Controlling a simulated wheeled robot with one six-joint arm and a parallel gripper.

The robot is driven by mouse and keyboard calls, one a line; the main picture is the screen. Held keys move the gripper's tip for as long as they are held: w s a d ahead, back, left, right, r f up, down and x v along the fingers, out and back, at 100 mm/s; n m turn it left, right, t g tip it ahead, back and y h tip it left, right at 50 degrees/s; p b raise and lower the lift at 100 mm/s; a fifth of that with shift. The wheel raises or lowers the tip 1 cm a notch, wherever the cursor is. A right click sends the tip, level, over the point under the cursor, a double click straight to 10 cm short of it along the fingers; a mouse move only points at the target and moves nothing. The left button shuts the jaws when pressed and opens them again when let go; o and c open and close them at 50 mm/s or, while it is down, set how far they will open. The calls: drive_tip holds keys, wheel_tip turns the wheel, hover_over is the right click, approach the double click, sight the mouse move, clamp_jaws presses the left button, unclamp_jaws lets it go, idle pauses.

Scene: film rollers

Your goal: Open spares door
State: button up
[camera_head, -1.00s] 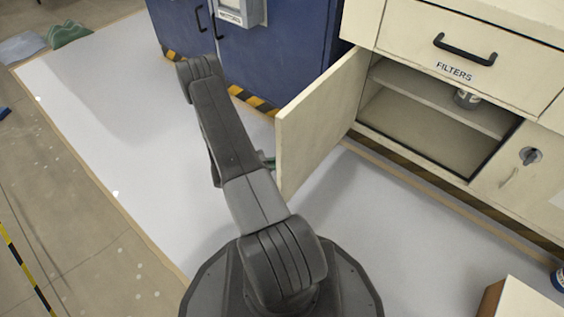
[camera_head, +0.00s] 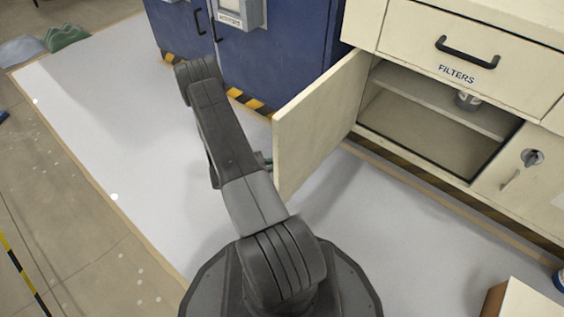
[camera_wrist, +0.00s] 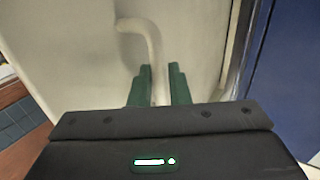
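A cream cabinet door (camera_head: 318,125) stands swung well open from the lower compartment under the FILTERS drawer. No spares label shows on its visible side. In the wrist view the door's outer face (camera_wrist: 80,45) is close, with a bent cream handle (camera_wrist: 150,40) on it. My gripper (camera_wrist: 159,82) has its green fingers on both sides of the handle and appears closed on it. In the head view my arm hides most of the gripper, with a bit of green beside the door's free edge.
The open compartment has a shelf (camera_head: 432,92) with a small can (camera_head: 467,100) on it. A blue cabinet (camera_head: 270,50) stands behind the door. A box (camera_head: 520,300) is at lower right. The pale floor mat (camera_head: 110,130) is clear on the left.

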drive_tip(key=p+v, duration=0.3)
drive_tip(key=v, duration=1)
drive_tip(key=shift+a, duration=0.15)
drive_tip(key=b+x, duration=0.3)
drive_tip(key=x, duration=0.9)
drive_tip(key=shift+d, duration=0.45)
drive_tip(key=shift+w+d, duration=0.1)
drive_tip(key=shift+d, duration=0.25)
drive_tip(key=shift+d, duration=0.1)
drive_tip(key=shift+r, duration=0.1)
